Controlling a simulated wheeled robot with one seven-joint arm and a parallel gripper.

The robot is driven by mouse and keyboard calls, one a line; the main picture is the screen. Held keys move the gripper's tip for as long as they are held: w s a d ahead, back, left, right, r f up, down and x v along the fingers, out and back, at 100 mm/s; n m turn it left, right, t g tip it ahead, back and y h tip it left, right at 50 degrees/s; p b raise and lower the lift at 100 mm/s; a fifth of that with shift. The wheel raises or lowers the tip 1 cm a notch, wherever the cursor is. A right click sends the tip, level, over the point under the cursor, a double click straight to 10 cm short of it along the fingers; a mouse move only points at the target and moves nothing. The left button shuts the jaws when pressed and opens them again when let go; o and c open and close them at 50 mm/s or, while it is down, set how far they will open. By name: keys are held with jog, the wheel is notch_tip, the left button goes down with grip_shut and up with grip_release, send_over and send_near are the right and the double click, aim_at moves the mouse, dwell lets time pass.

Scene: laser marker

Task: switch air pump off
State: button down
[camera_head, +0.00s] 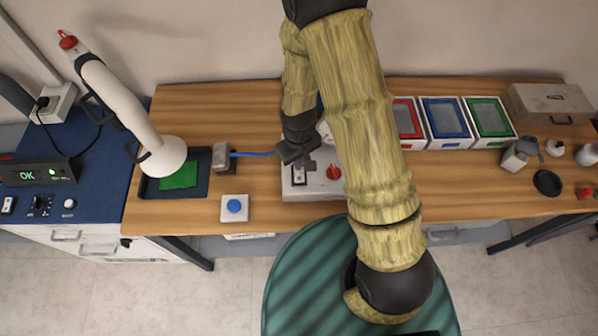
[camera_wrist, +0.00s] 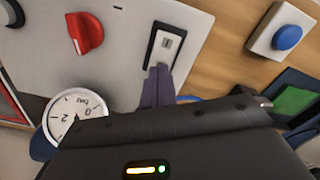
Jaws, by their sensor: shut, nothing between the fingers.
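The air pump's light grey panel (camera_head: 309,192) lies on the wooden bench below my arm. It carries a white rocker switch in a black frame (camera_wrist: 164,46), a red knob (camera_wrist: 86,32) and a round pressure gauge (camera_wrist: 76,116). The red knob (camera_head: 334,172) and the switch (camera_head: 301,189) also show in the head view. My gripper (camera_wrist: 157,84) is shut and empty, with its purple fingertips at the near end of the switch in the wrist view. I cannot tell whether they touch it. My gripper (camera_head: 301,167) partly covers the panel in the head view.
A blue button on a white box (camera_head: 234,207) stands left of the pump. A dark tray with a green plate (camera_head: 180,176) is under the white fume arm (camera_head: 122,105). Red, blue and green bins (camera_head: 446,118) stand right. A blue hose (camera_head: 250,154) runs behind the gripper.

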jog(key=shift+f+b, duration=0.4)
jog(key=shift+f, duration=0.15)
dwell(0.4)
jog(key=shift+r, duration=0.1)
jog(key=shift+r+p, duration=2.75)
jog(key=shift+r, duration=0.7)
jog(key=shift+d, duration=0.1)
jog(key=s+d+r+m+t+b, duration=0.1)
jog(key=s+d+r+m+b, duration=0.1)
jog(key=d+r, duration=0.3)
jog(key=s+d+r+m+t+b, duration=0.1)
jog(key=s+d+r+m+b, duration=0.1)
jog(key=d+r, duration=0.4)
notch_tip(320, 180, up, 3)
jog(key=shift+s+d+r+m+t, duration=0.15)
jog(key=shift+s+d+m+t, duration=0.15)
jog(key=shift+s+m, duration=0.65)
jog(key=shift+s, duration=0.15)
